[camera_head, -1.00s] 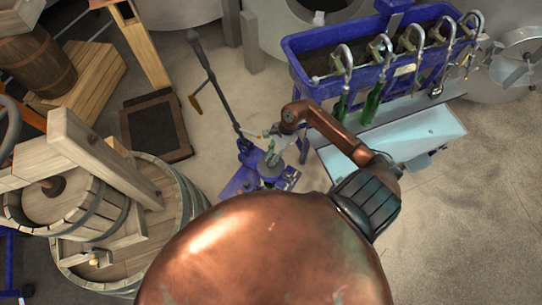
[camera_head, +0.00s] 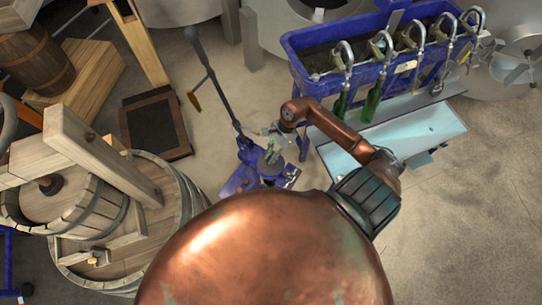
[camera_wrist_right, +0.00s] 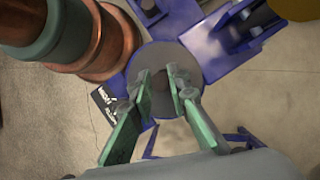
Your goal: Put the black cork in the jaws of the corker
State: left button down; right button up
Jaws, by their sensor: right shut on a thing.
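The corker (camera_head: 244,179) stands on the floor in the middle of the head view. It has a blue base and a long dark lever rising to the upper left. My right gripper (camera_head: 271,146) is over the top of the corker, small and partly merged with it in this view. In the right wrist view the green fingers of my right gripper (camera_wrist_right: 160,82) are close together over the corker's round grey top (camera_wrist_right: 164,55). They are shut on a small dark thing, taken as the black cork (camera_wrist_right: 160,80); its outline is hard to make out. The corker's jaws are not clearly visible. My left gripper is not in view.
A blue filler trough (camera_head: 310,85) with several spouts and green bottles (camera_head: 372,103) stands to the right, above a pale tray (camera_head: 430,127). A wooden press (camera_head: 120,230) stands at left. A dark framed board (camera_head: 155,125) lies on the floor. Open floor is at right.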

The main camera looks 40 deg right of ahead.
dwell(0.4)
jog(key=shift+f+b, duration=1.1)
dwell(0.4)
jog(key=o, duration=0.8)
jog(key=shift+c, duration=0.2)
jog(key=v, duration=1.2)
